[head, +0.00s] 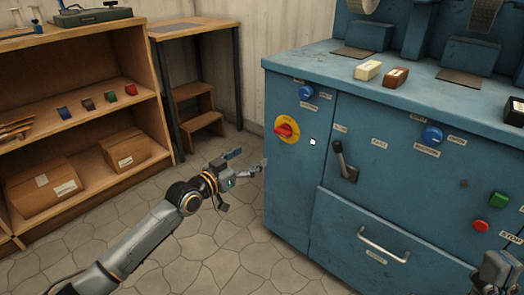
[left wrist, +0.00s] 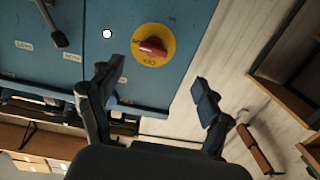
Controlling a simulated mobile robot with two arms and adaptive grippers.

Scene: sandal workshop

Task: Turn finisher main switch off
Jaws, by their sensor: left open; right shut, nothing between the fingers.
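The finisher main switch is a red rotary knob (head: 287,130) on a round yellow plate, on the left part of the blue machine's front. The knob also shows in the left wrist view (left wrist: 153,47), above and between the fingers, its handle roughly sideways in that picture. My left gripper (head: 252,160) is open and empty, to the left of and below the switch, apart from it. Its two fingers (left wrist: 157,75) frame the lower part of the left wrist view. My right gripper (head: 497,272) shows partly at the lower right corner, shut and empty, near the machine front.
The blue finisher (head: 345,215) also carries a black lever (head: 344,165), blue knobs (head: 306,92), a white lamp (head: 313,142), green and red buttons (head: 481,226) and a drawer handle (head: 383,245). A wooden shelf (head: 85,105) stands left. The tiled floor between is clear.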

